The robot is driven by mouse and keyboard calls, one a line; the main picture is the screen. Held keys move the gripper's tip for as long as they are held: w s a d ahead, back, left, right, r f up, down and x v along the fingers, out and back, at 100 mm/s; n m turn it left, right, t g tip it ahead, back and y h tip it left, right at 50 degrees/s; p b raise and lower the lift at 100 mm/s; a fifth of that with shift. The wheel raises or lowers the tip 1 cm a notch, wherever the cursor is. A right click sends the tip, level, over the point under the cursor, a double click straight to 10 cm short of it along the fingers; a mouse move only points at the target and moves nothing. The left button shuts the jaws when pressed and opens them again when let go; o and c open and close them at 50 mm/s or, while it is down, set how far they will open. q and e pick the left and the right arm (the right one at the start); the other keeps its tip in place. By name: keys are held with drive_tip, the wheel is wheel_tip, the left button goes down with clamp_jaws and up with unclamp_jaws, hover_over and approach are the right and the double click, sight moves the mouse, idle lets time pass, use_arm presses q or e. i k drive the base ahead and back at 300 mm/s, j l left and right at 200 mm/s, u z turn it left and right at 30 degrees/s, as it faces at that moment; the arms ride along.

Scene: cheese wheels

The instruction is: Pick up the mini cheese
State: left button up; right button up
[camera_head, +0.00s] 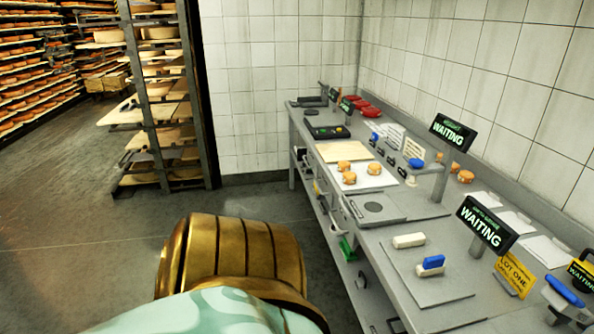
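Small round orange-brown mini cheeses (349,178) stand as a group of three on a white sheet on the grey workbench. More orange pieces (465,176) sit farther right, beside the bench's back edge, partly behind a sign post. I cannot tell if those are mini cheeses too. Neither of my grippers shows in the head view. A brass-coloured ribbed part and a pale green patterned part at the bottom look like mine.
The long grey bench (385,232) runs along the tiled wall at right. Signs reading WAITING (486,224) rise from it. White and blue blocks (431,265) lie on a grey plate in front. A rack of cheese wheels (160,90) stands at left; the floor between is clear.

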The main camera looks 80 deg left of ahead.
sight(350, 178)
drive_tip(key=u, duration=2.1)
drive_tip(key=i+j+z, duration=0.2)
drive_tip(key=i, duration=0.2)
drive_tip(key=i+j+z, duration=0.15)
drive_tip(key=i, duration=0.25)
